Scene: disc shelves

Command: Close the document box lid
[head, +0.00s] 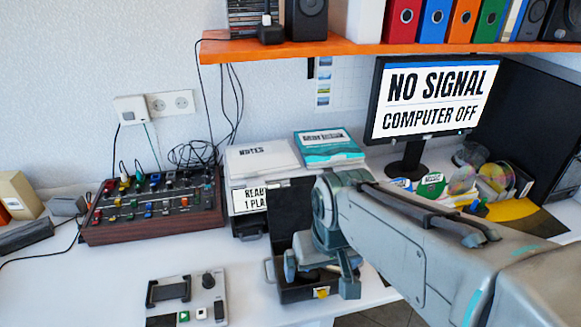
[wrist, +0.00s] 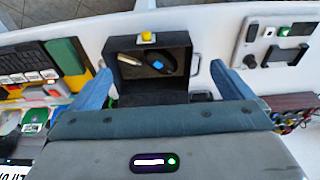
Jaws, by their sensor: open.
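The black document box (head: 293,293) stands on the white desk near its front edge, with a yellow latch (head: 321,293) on its front wall. Its dark lid (head: 287,207) stands raised at the back, partly hidden by my arm. In the wrist view the open box (wrist: 182,63) shows a light-coloured item and a dark item with a blue part inside. My gripper (head: 320,274) is open and empty, with its fingers over the box in the head view. In the wrist view its fingertips (wrist: 160,69) lie to either side of the box.
A mixer (head: 153,213) and a small control panel (head: 187,297) stand to the left. White and teal boxes (head: 328,147) lie behind the lid. A monitor (head: 432,100) and discs (head: 495,178) stand right. An orange shelf (head: 350,49) hangs above.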

